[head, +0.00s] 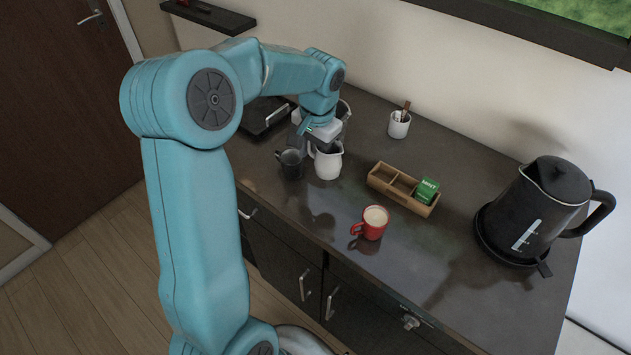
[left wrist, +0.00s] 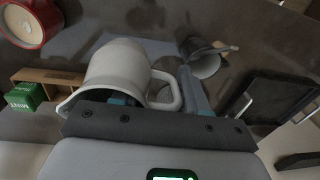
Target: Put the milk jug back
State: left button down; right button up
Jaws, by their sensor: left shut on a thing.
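A white milk jug (head: 328,163) is at the back left part of the dark counter, beside a dark mug (head: 290,164). My left gripper (head: 315,135) is at the jug from behind and above, shut on it. In the left wrist view the jug (left wrist: 118,70) fills the space at the jaws, with its handle toward the right. The jug looks upright; whether its base touches the counter I cannot tell. My right gripper is in neither view.
A red mug (head: 371,222) with a pale drink stands near the front edge. A wooden box (head: 388,183) holds a green packet (head: 427,190). A black kettle (head: 541,207) stands at the right. A white cup (head: 399,124) and a black tray (head: 262,118) are at the back. The counter between mug and kettle is clear.

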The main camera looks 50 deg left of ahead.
aim_at(313, 190)
pick_arm(q)
notch_tip(313, 190, down, 10)
jog(key=shift+w+f+p, duration=0.1)
jog(key=shift+p, duration=0.25)
jog(key=c, duration=0.6)
grip_release()
jog(key=shift+f, duration=0.1)
jog(key=r, duration=0.8)
jog(key=d+r+b, duration=0.1)
jog(key=r, duration=0.3)
jog(key=shift+r, duration=0.25)
